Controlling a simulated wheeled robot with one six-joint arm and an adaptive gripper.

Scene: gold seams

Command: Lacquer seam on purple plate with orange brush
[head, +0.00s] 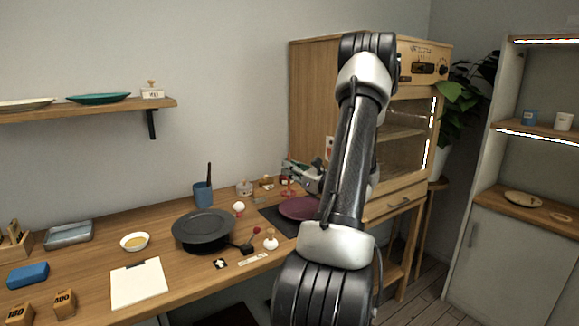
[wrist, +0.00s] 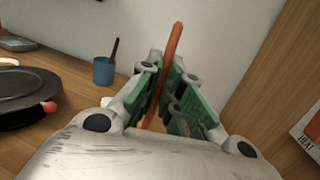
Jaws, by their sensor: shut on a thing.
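The purple plate (head: 299,208) lies on a dark mat (head: 272,220) at the right part of the workbench, partly hidden by my arm in the head view. My gripper (head: 303,170) is above and behind the plate in that view. In the wrist view my gripper (wrist: 172,92) has green finger pads shut on an orange brush handle (wrist: 173,55), which sticks up between them. The lower end of the brush is hidden in the wrist view. The plate does not show in the wrist view, and I cannot make out its seam in the head view.
A black turntable (head: 203,230) stands mid-bench, with a blue cup (head: 203,194) holding a dark stick behind it. A small bowl (head: 135,241), a white sheet (head: 138,283) and a grey tray (head: 68,235) are further left. A wooden cabinet (head: 312,95) rises behind my arm.

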